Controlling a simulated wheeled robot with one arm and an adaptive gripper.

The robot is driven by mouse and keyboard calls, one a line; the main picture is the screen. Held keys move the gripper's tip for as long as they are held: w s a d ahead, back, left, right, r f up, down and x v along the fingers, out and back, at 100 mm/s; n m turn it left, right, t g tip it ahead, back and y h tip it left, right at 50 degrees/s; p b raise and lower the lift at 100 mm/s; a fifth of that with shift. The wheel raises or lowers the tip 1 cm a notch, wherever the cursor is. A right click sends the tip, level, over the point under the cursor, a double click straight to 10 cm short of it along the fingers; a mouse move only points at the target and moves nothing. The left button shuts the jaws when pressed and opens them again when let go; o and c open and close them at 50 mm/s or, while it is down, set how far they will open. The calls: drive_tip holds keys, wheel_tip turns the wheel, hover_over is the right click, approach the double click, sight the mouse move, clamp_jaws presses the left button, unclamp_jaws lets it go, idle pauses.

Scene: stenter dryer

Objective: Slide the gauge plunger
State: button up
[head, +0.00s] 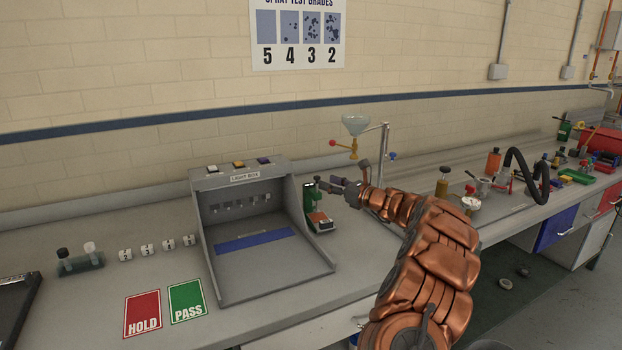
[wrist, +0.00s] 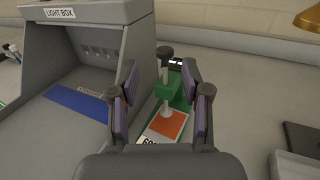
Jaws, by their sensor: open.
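The gauge (wrist: 182,100) is a small green stand with an orange-and-white patch on its base, right of the light box. It also shows in the head view (head: 309,197). Its plunger (wrist: 164,70) is an upright grey rod with a dark knob on top and a pale foot over the orange patch. My gripper (wrist: 159,80) is open, with one purple-padded finger on each side of the plunger in the wrist view. I see no clear contact. The gripper (head: 338,187) reaches the gauge from the right in the head view. Lettering on the base is partly hidden by the gripper.
The grey light box (head: 262,277) stands close on the left of the gauge. Red HOLD (head: 142,314) and green PASS (head: 187,301) cards lie left of it. A glass funnel (head: 355,125) on a stand is behind my arm. Bench right of the gauge is partly clear.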

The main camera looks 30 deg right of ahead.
sight(317, 177)
drive_tip(key=shift+w+d+r, duration=0.1)
drive_tip(key=shift+w, duration=0.35)
drive_tip(key=shift+p+x, duration=0.75)
drive_tip(key=shift+x, duration=2.05)
drive_tip(key=shift+d, duration=0.1)
clamp_jaws()
